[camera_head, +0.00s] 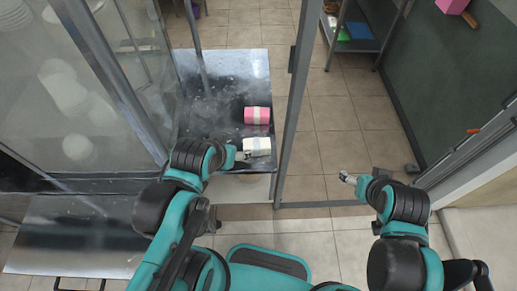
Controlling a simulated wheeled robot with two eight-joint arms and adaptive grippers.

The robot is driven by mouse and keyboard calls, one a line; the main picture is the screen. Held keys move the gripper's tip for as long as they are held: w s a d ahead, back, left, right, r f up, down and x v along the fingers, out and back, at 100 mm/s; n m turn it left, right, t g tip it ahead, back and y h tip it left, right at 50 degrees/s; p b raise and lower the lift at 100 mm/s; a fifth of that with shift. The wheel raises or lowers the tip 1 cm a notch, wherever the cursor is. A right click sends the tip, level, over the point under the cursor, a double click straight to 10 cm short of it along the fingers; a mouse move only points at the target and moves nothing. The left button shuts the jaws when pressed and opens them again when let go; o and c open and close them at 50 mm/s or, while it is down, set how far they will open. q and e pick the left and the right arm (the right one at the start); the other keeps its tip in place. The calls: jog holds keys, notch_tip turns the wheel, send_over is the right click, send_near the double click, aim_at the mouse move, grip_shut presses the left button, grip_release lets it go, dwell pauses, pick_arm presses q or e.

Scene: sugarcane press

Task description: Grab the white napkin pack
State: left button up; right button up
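The white napkin pack (259,146) lies on the dark metal shelf (225,75), with a pale band around its middle. A similar pink pack (257,116) lies just behind it. My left gripper (243,154) is at the left end of the white pack, very close to it or touching it. Its fingers are too small and partly hidden to tell whether they are open or closed on the pack. My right gripper (346,178) is out to the right, over the tiled floor, away from both packs; its fingers are too small to read.
A metal-framed glass panel (110,70) stands to the left of the shelf. A metal post (295,95) rises right of the packs. Beyond it is open tiled floor (340,115). A rack (355,40) with green and blue items stands at the back.

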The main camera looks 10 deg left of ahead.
pick_arm(q)
notch_tip(320, 180, down, 6)
jog(key=b, duration=0.5)
notch_tip(320, 180, up, 5)
jog(key=n+g+p, duration=0.7)
jog(key=n+p, duration=0.6)
jog(key=n, duration=0.7)
send_over(257, 143)
jog(key=shift+s+a+f, duration=0.1)
jog(key=shift+a+f, duration=0.1)
jog(key=shift+d+f+n, duration=0.1)
jog(key=shift+f+n, duration=0.1)
jog(key=shift+n, duration=0.2)
jog(key=shift+w+d+f+n, duration=0.1)
jog(key=shift+w+f+n, duration=0.1)
jog(key=shift+f+n, duration=0.1)
notch_tip(257, 143, down, 8)
jog(key=shift+r+b, duration=0.1)
jog(key=shift+b, duration=0.85)
jog(key=shift+s, duration=0.1)
jog(key=c, duration=1.3)
